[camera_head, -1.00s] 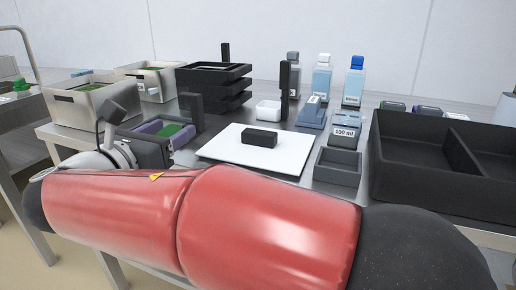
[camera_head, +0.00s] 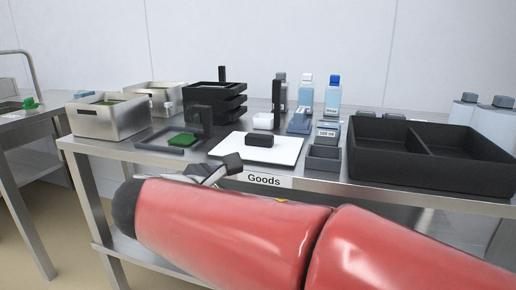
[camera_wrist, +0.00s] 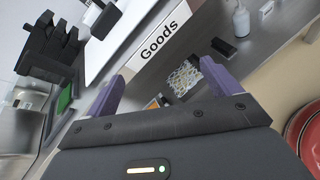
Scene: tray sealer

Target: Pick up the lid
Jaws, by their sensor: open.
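No part is marked as a lid; I cannot tell for certain which it is. A white flat board (camera_head: 284,154) with a black block (camera_head: 260,140) on it lies mid-table in the head view. The board's edge also shows at the top of the wrist view (camera_wrist: 105,35). Left of it stands a dark frame (camera_head: 155,143) with a green tray (camera_head: 184,140); green also shows in the wrist view (camera_wrist: 65,100). My gripper (camera_wrist: 165,85) is open and empty, purple fingers apart, by the table's front edge.
A "Goods" label (camera_head: 264,180) is on the table's front edge. A black two-part bin (camera_head: 365,159) stands right, a small grey box (camera_head: 322,159) beside the board. A black rack (camera_head: 213,97), bottles (camera_head: 333,95) and steel bins (camera_head: 107,119) stand behind and left. A lower shelf (camera_wrist: 220,60) holds small items.

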